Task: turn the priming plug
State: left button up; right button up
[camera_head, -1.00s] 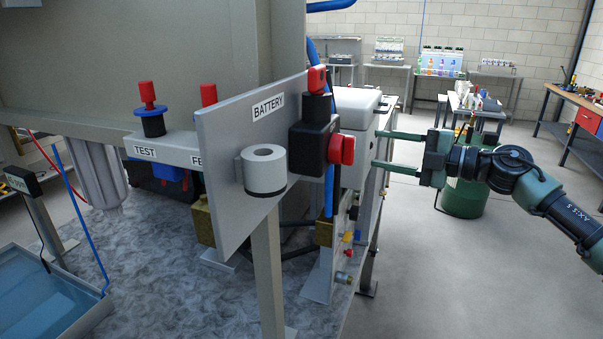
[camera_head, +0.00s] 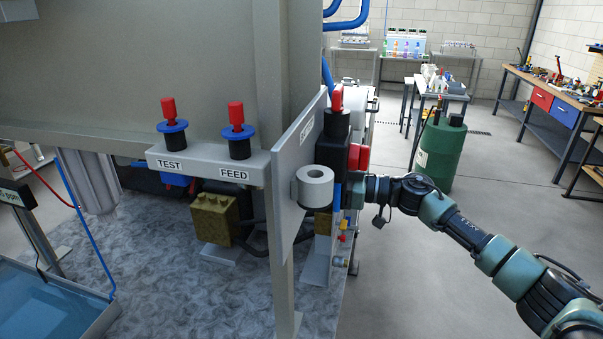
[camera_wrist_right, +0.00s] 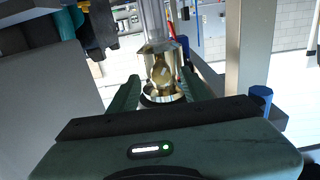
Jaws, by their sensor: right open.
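A shiny brass-coloured hexagonal plug (camera_wrist_right: 160,68), which looks like the priming plug, stands in the middle of the right wrist view. My right gripper (camera_wrist_right: 162,88) is open, with one green finger on each side of the plug. I cannot tell whether either finger touches it. The gripper's fingers and the plug are hidden there. My left gripper is not in view.
A grey upright panel (camera_head: 291,165) with a white roll-like part (camera_head: 315,187) stands left of the valve. TEST and FEED valves with red handles (camera_head: 236,115) sit on a grey bracket. A blue water tray (camera_head: 45,305) is at the left. The floor at right is open.

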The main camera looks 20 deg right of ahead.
jog(key=shift+x, duration=1.1)
grip_shut()
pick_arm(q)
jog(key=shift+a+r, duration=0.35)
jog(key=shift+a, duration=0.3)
pick_arm(e)
jog(key=shift+n, duration=0.4)
pick_arm(q)
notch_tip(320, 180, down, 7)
jog(key=b, duration=0.7)
pick_arm(e)
jog(key=shift+r+n, duration=0.1)
jog(key=shift+n, duration=8.6)
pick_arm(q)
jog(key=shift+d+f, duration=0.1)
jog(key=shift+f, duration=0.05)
